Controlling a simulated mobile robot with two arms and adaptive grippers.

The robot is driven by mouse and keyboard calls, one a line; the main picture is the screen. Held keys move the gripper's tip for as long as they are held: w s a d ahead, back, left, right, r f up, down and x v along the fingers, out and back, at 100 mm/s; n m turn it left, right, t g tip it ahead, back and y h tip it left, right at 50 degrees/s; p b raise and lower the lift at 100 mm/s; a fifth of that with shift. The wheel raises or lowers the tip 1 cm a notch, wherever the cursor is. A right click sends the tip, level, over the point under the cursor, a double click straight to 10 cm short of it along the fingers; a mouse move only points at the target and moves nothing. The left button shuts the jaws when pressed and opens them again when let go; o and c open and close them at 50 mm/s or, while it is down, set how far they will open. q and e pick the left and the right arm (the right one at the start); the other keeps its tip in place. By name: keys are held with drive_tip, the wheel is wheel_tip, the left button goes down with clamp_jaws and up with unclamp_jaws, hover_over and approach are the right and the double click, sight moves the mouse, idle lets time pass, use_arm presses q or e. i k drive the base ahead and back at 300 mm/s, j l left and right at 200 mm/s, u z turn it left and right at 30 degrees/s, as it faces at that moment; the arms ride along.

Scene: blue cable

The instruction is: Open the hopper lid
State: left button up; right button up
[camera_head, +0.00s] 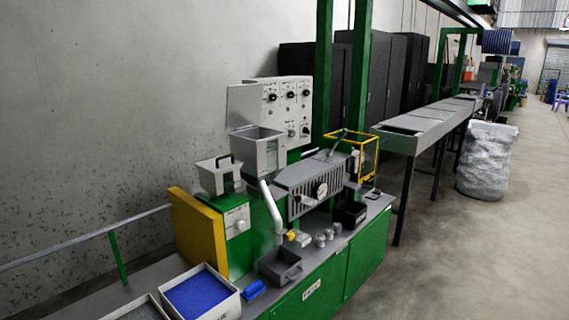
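A grey square hopper (258,157) sits on the green machine left of centre. Its top shows a light grey opening. A flat grey lid panel (243,106) stands upright behind it, at its rear edge. A smaller light grey hopper (214,180) with a black handle (233,163) stands in front and to the left, on a green box with a white knob. I cannot tell whether its top is covered. Neither of my grippers is in view.
A white control panel (291,108) stands behind the hopper. A yellow plate (196,237), a tray of blue pellets (201,296) and a dark grey bin (279,266) are on the near left side. A yellow frame (367,158) is farther right.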

sight(244, 102)
drive_tip(key=u, duration=2.65)
drive_tip(key=l+z, duration=0.45)
drive_tip(key=i+l+z, duration=0.15)
drive_tip(key=l+z, duration=0.2)
drive_tip(key=z, duration=0.15)
